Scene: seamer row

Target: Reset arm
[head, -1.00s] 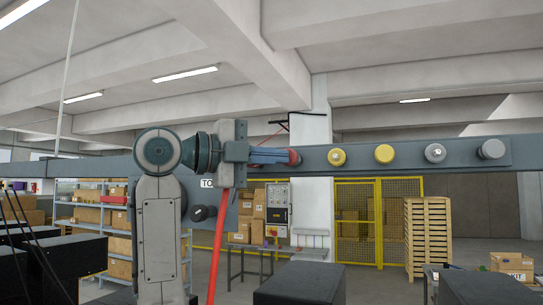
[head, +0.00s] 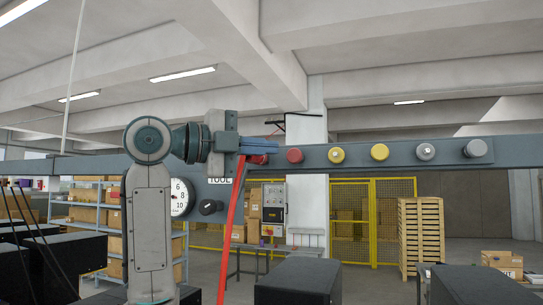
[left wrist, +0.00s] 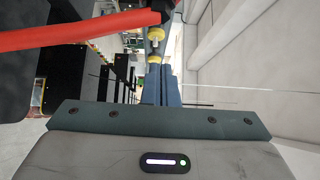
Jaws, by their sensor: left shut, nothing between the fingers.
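My left gripper (head: 262,146) is in front of the long blue-grey control rail, its blue fingers closed together and pointing right, with nothing between them. In the left wrist view the closed fingers (left wrist: 160,84) run away from the camera. A red button (head: 295,155) sits on the rail just right of the fingertips, apart from them in the picture. Another red part (head: 258,159) shows just below the fingers, partly hidden by them. My right gripper is not in view.
A red bar (head: 231,230) slants down past the gripper and crosses the left wrist view (left wrist: 70,33). The rail (head: 400,168) carries yellow and grey knobs to the right. A round gauge (head: 182,197) and black knob (head: 208,207) are below my arm. Black boxes (head: 299,281) stand lower.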

